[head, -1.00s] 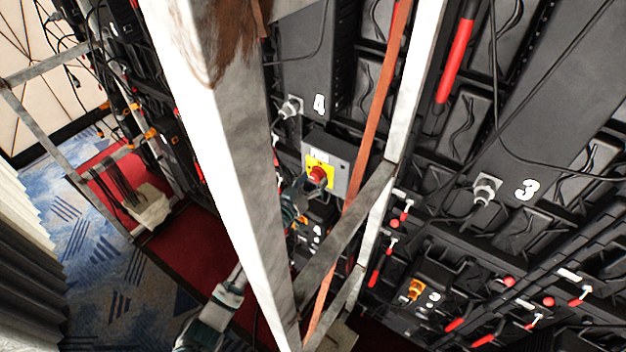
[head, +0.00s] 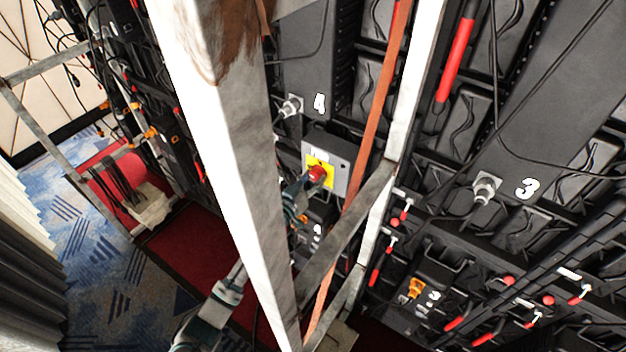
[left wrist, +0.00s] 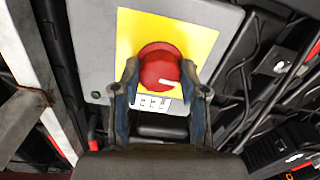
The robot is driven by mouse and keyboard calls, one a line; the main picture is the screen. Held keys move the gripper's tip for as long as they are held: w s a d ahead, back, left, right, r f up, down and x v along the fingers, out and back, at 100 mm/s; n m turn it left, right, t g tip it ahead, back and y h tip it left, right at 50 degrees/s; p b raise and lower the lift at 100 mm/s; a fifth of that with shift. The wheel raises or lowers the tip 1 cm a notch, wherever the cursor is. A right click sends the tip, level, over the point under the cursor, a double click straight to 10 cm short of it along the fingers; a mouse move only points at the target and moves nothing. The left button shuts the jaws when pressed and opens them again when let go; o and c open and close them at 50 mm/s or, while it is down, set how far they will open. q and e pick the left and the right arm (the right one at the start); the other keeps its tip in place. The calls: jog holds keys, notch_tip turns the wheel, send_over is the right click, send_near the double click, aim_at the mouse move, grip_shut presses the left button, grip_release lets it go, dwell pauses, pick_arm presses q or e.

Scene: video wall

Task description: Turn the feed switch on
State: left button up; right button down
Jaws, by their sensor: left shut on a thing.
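The feed switch is a red round knob (head: 317,173) on a yellow plate (head: 319,163), mounted on a grey box (head: 341,164) in the head view. In the left wrist view the red knob (left wrist: 160,66) bears a slanted white mark, and an upside-down FEED label (left wrist: 152,102) is below it. My left gripper (head: 306,183) reaches the knob from the lower left, behind the white post. In the left wrist view the left gripper's fingers (left wrist: 160,80) are at both sides of the knob, shut on it. My right gripper is not in view.
A thick white post (head: 225,130) stands in front of my left arm and hides part of it. A grey diagonal brace (head: 345,225) and an orange strap (head: 372,125) run close to the right of the switch box. Black panels with cables surround it.

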pick_arm(q)
jog(key=m, duration=0.4)
jog(key=shift+a, duration=0.1)
jog(key=m+p, duration=0.1)
jog(key=m, duration=0.3)
jog(key=shift+m, duration=0.3)
jog(key=m, duration=0.4)
jog(key=shift+m+p, duration=0.3)
jog(key=shift+f+m+p, duration=0.1)
jog(key=shift+m+p, duration=0.2)
jog(key=shift+m, duration=1.7)
jog(key=o, duration=1)
jog(key=shift+o, duration=0.7)
